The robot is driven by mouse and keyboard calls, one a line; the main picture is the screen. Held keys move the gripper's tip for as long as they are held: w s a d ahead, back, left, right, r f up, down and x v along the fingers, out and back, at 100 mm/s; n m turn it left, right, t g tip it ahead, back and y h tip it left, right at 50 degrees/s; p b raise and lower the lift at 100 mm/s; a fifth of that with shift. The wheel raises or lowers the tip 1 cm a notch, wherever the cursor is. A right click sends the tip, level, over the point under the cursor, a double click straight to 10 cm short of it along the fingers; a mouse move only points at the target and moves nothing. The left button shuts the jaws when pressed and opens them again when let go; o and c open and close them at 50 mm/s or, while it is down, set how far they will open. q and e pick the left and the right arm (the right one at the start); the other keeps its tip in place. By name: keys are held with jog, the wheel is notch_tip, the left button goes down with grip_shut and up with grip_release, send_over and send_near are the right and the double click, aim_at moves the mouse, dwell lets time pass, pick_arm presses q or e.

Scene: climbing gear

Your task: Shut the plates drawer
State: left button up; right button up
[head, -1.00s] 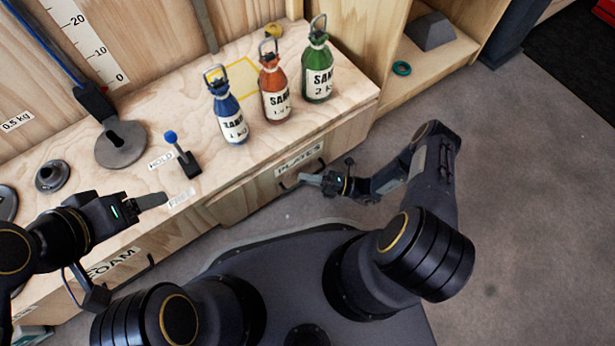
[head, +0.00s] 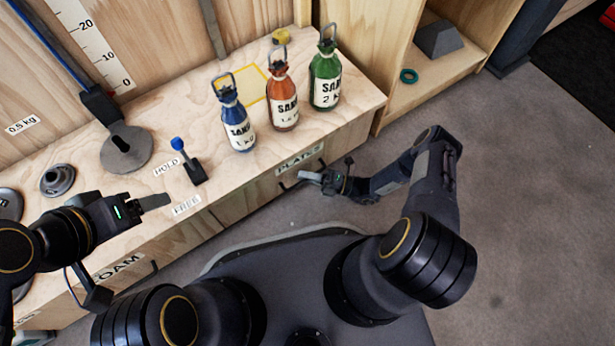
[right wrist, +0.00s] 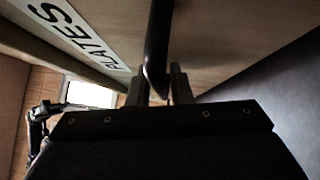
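The plates drawer (head: 262,188) is in the wooden bench, with a white PLATES label (head: 300,158) on its front. The label also shows in the right wrist view (right wrist: 80,34). The drawer front sits close under the bench top's edge; I cannot tell if a small gap remains. My right gripper (head: 307,177) is at the dark bar handle (right wrist: 157,45), whose bar lies between the two fingers with no clear gap, so it looks shut on it. My left gripper (head: 155,201) is above the bench's left front, apart from the drawer; its finger opening is hidden.
Blue (head: 237,128), orange (head: 283,103) and green (head: 325,82) sand bottles stand on the bench top (head: 190,115). A blue-knobbed lever (head: 190,165) stands between HOLD and FREE labels. A FOAM drawer is at lower left. The floor (head: 535,210) at right is clear.

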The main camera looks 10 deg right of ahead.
jog(key=shift+f, duration=0.15)
jog(key=r+v, duration=0.1)
jog(key=v, duration=0.6)
jog(key=shift+d+f+p, duration=0.35)
jog(key=shift+f+p, duration=0.05)
jog(key=shift+s, duration=0.15)
